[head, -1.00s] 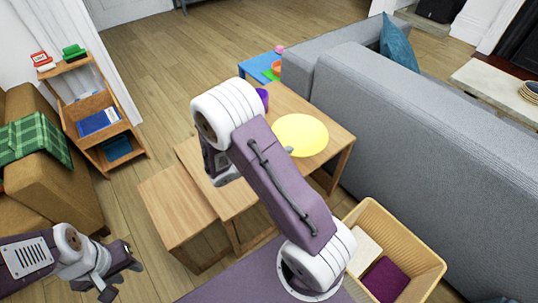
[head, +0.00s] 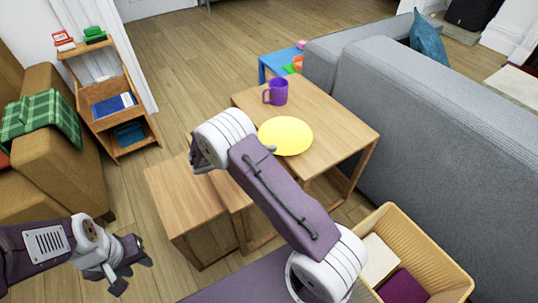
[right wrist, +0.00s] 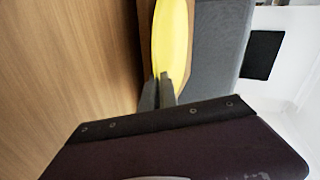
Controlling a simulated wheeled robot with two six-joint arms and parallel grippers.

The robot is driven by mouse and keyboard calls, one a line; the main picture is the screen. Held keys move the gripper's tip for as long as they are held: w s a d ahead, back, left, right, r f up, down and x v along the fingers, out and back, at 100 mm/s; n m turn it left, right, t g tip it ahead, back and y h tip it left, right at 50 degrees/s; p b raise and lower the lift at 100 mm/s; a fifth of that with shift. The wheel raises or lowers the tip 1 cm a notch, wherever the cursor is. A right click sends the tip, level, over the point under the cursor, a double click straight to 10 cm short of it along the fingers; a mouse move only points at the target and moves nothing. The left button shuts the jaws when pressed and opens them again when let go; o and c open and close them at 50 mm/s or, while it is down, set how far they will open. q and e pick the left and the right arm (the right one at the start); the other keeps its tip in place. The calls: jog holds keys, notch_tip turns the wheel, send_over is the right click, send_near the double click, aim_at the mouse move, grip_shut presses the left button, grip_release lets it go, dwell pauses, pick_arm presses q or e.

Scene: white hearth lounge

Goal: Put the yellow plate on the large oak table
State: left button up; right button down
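The yellow plate (head: 286,136) shows flat side up over the large oak table (head: 342,120), near its front left part. I cannot tell whether the plate touches the top. My right gripper (head: 270,149) is shut on the plate's near left edge. In the right wrist view the fingers (right wrist: 158,92) meet at the end of the plate (right wrist: 171,40). My right forearm hides part of the tables. My left gripper (head: 131,269) is open and empty at the lower left, away from the tables.
A purple mug (head: 277,91) stands on the large table behind the plate. Lower oak tables (head: 185,200) stand in front. A grey sofa (head: 430,110) is on the right, and a wicker basket (head: 440,255) at the lower right. A shelf (head: 118,105) stands left.

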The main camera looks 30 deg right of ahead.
jog(key=c, duration=1.6)
grip_release()
jog(key=shift+f, duration=0.1)
jog(key=shift+c, duration=0.2)
